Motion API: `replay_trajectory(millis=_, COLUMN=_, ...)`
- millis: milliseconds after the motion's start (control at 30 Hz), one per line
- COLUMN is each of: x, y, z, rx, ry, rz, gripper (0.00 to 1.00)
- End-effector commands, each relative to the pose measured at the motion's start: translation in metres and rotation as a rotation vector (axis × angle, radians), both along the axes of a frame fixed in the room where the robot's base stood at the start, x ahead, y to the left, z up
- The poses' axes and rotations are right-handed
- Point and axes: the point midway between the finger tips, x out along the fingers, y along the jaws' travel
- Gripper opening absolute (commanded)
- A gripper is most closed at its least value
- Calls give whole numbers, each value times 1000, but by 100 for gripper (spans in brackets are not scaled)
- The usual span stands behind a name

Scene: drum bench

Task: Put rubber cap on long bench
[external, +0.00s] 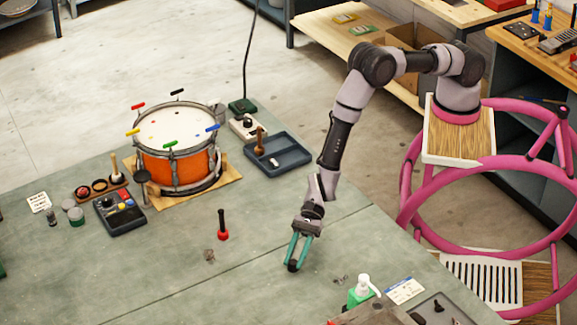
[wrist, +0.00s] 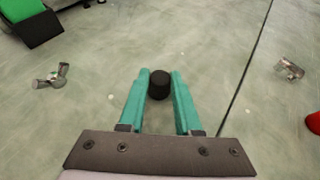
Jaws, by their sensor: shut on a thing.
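The rubber cap (wrist: 159,84) is a small black cylinder between the tips of my teal fingers in the wrist view. In the external view it is a dark spot (external: 292,266) at the fingertips. My gripper (external: 296,258) points down over the grey-green bench top (external: 265,290), right of the red-based black tool. My gripper (wrist: 159,88) is shut on the cap. I cannot tell whether the cap touches the bench surface. The fingers cover the cap's sides.
An orange drum (external: 178,150) stands on a wooden board at the back left. A red-based tool (external: 222,226) stands left of my gripper. A wing nut (wrist: 52,76) and a small metal clip (wrist: 289,68) lie nearby. A green bottle (external: 362,291) stands at front right.

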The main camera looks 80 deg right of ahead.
Motion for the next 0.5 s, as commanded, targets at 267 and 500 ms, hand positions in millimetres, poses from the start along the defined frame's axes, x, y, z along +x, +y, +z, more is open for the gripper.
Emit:
replay_trajectory(millis=267, x=0, y=0, z=-2, rx=0, ry=0, rz=0, gripper=59)
replay_trajectory(millis=500, x=0, y=0, z=-2, rx=0, ry=0, rz=0, gripper=63)
